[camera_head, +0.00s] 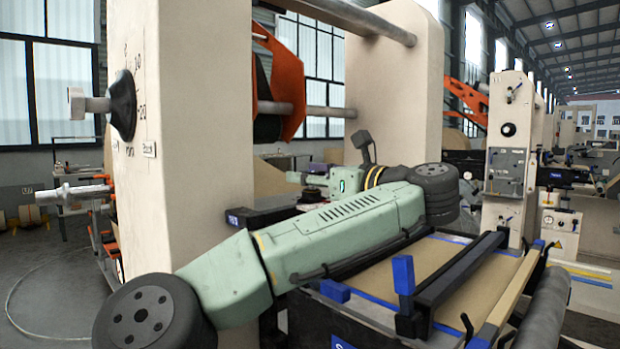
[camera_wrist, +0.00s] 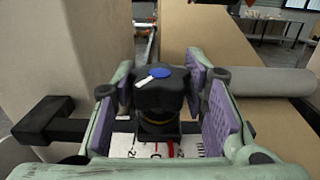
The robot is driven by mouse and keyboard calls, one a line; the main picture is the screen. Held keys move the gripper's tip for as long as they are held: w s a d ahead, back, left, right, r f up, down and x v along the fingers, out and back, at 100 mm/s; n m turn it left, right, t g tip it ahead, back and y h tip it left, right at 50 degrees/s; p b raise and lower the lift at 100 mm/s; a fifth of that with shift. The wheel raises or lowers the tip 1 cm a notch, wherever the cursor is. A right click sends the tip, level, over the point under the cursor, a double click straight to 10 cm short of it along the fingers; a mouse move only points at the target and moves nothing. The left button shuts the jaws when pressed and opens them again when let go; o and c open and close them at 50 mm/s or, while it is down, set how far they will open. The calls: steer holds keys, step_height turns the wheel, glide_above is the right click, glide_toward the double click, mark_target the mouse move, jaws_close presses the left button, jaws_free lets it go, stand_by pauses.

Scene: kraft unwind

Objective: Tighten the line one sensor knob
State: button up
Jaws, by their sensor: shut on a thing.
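A black knob (camera_wrist: 160,98) with a blue cap and a white pointer mark stands in the middle of the wrist view. My gripper (camera_wrist: 168,108) has its purple-padded fingers on either side of it and is shut on it. A white scale plate (camera_wrist: 185,149) with dark numbers and a red mark lies under the knob, partly hidden by my gripper. In the head view my gripper (camera_head: 312,181) is small, beyond my arm, and the knob there is hard to make out.
A cream machine frame (camera_head: 190,120) stands close on the left, with a dial knob (camera_head: 122,105) on its side. A brown web table (camera_head: 405,268) with dark bars lies below my arm. In the wrist view a grey roller (camera_wrist: 270,81) lies to the right.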

mark_target(310, 170)
steer(key=o, duration=0.9)
steer(key=shift+w+f, duration=0.1)
steer(key=shift+f, duration=0.2)
steer(key=shift+o, duration=1.4)
steer(key=shift+r, duration=0.15)
step_height(310, 170, up, 10)
